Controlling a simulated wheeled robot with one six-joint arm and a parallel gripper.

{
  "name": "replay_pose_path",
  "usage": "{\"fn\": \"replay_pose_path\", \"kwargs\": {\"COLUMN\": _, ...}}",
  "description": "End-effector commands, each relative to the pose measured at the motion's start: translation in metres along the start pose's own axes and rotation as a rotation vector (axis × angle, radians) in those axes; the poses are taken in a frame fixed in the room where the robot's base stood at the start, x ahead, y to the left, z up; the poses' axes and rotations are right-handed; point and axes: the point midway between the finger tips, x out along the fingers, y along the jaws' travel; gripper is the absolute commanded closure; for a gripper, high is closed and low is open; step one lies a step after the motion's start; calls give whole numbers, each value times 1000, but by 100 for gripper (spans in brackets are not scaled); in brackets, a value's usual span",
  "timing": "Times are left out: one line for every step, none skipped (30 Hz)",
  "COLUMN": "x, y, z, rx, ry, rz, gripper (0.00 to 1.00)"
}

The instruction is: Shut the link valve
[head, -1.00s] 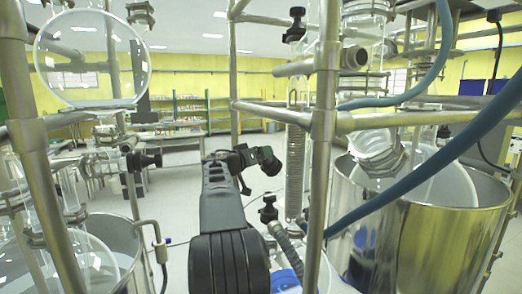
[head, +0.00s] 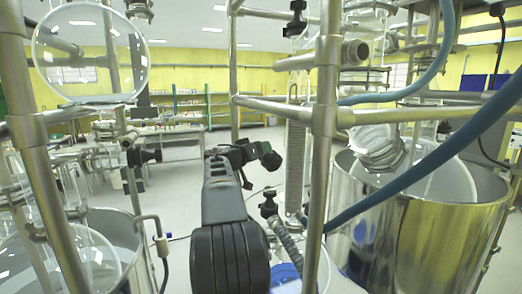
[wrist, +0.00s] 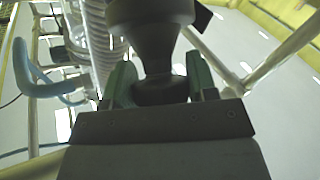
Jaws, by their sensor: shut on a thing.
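A black knob (wrist: 153,40), which I take to be the link valve's handle, fills the upper middle of the wrist view. My gripper (wrist: 158,85) has its two green fingers closed on the knob's narrower neck, one on each side. In the head view my gripper (head: 250,158) is at the end of my dark arm, left of the coiled glass condenser (head: 295,155). There the grip is small and partly hidden by my own arm. I cannot tell how far the valve is turned.
Another black knob (head: 268,204) sits below my gripper. A round glass vessel (head: 90,50) is upper left. Open floor (head: 185,185) lies beyond.

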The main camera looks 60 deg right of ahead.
Motion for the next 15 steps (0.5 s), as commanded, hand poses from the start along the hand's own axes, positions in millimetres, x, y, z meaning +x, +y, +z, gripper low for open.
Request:
{"fn": "replay_pose_path", "kwargs": {"x": 0, "y": 0, "z": 1, "rx": 5, "ry": 1, "rz": 7, "gripper": 71}}
{"fn": "replay_pose_path", "kwargs": {"x": 0, "y": -1, "z": 3, "rx": 9, "ry": 1, "rz": 13, "gripper": 71}}
{"fn": "replay_pose_path", "kwargs": {"x": 0, "y": -3, "z": 4, "rx": 19, "ry": 3, "rz": 24, "gripper": 71}}
{"fn": "replay_pose_path", "kwargs": {"x": 1, "y": -3, "z": 6, "rx": 28, "ry": 3, "rz": 36, "gripper": 71}}
{"fn": "replay_pose_path", "kwargs": {"x": 1, "y": -4, "z": 7, "rx": 40, "ry": 4, "rz": 49, "gripper": 71}}
{"fn": "replay_pose_path", "kwargs": {"x": 0, "y": -4, "z": 8, "rx": 58, "ry": 4, "rz": 71, "gripper": 71}}
{"fn": "replay_pose_path", "kwargs": {"x": 1, "y": -5, "z": 9, "rx": 72, "ry": 4, "rz": 88, "gripper": 71}}
{"fn": "replay_pose_path", "kwargs": {"x": 1, "y": -4, "z": 8, "rx": 89, "ry": 4, "rz": 109, "gripper": 71}}
{"fn": "replay_pose_path", "kwargs": {"x": 1, "y": -4, "z": 8, "rx": 109, "ry": 3, "rz": 135, "gripper": 71}}
{"fn": "replay_pose_path", "kwargs": {"x": 1, "y": -3, "z": 7, "rx": 125, "ry": 4, "rz": 154, "gripper": 71}}
{"fn": "replay_pose_path", "kwargs": {"x": 1, "y": -3, "z": 6, "rx": 140, "ry": 3, "rz": 173, "gripper": 71}}
{"fn": "replay_pose_path", "kwargs": {"x": 0, "y": -2, "z": 4, "rx": 161, "ry": 3, "rz": 199, "gripper": 71}}
{"fn": "replay_pose_path", "kwargs": {"x": 1, "y": -2, "z": 4, "rx": 175, "ry": 2, "rz": 218, "gripper": 71}}
{"fn": "replay_pose_path", "kwargs": {"x": 0, "y": -2, "z": 3, "rx": 190, "ry": 2, "rz": 235, "gripper": 71}}
{"fn": "replay_pose_path", "kwargs": {"x": 0, "y": -1, "z": 2, "rx": 207, "ry": 2, "rz": 257, "gripper": 71}}
